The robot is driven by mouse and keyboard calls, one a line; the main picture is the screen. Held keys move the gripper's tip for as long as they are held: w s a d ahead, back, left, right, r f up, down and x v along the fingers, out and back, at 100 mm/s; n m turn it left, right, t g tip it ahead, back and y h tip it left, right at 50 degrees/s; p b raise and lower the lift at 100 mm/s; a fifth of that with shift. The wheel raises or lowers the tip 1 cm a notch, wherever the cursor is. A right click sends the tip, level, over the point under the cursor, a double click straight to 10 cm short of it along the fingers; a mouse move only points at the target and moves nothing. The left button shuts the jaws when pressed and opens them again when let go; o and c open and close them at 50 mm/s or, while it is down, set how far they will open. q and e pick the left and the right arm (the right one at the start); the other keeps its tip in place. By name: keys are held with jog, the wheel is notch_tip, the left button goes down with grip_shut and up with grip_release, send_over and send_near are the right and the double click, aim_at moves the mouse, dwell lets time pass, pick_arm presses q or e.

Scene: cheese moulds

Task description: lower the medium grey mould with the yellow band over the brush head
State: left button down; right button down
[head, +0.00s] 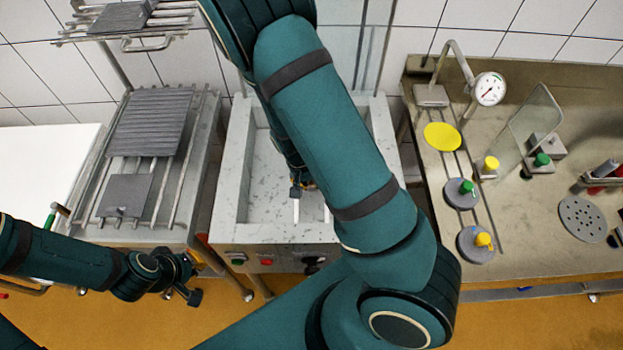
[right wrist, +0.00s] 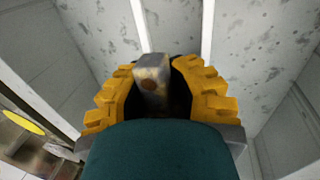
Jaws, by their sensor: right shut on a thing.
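My right gripper (right wrist: 157,98) is over the stone-grey basin (head: 233,190). In the right wrist view its yellow fingers are shut on a grey metal piece (right wrist: 151,80) with a brownish mark. I cannot tell whether this piece belongs to the medium mould; no yellow band on it can be made out. In the head view my right arm hides most of this gripper and the held piece. Pale upright bars (head: 296,211) show in the basin; the brush head itself cannot be made out. My left gripper (head: 188,280) is low at the left, away from the basin, its opening unclear.
A rack (head: 170,200) with grey plates stands left of the basin. The right counter (head: 545,240) carries grey discs with a green knob (head: 466,187) and a yellow knob (head: 483,240), a yellow disc (head: 442,137), a gauge (head: 489,89) and a clear panel (head: 530,122).

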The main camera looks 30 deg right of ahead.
jog(key=shift+a+b+x, duration=0.2)
jog(key=shift+b+x, duration=0.6)
jog(key=shift+x, duration=0.35)
jog(key=shift+w+f+b, duration=0.15)
jog(key=shift+f+b, duration=0.8)
jog(key=shift+f, duration=0.5)
jog(key=c, duration=0.8)
grip_release()
jog(key=v, duration=1.2)
jog(key=shift+r, duration=0.1)
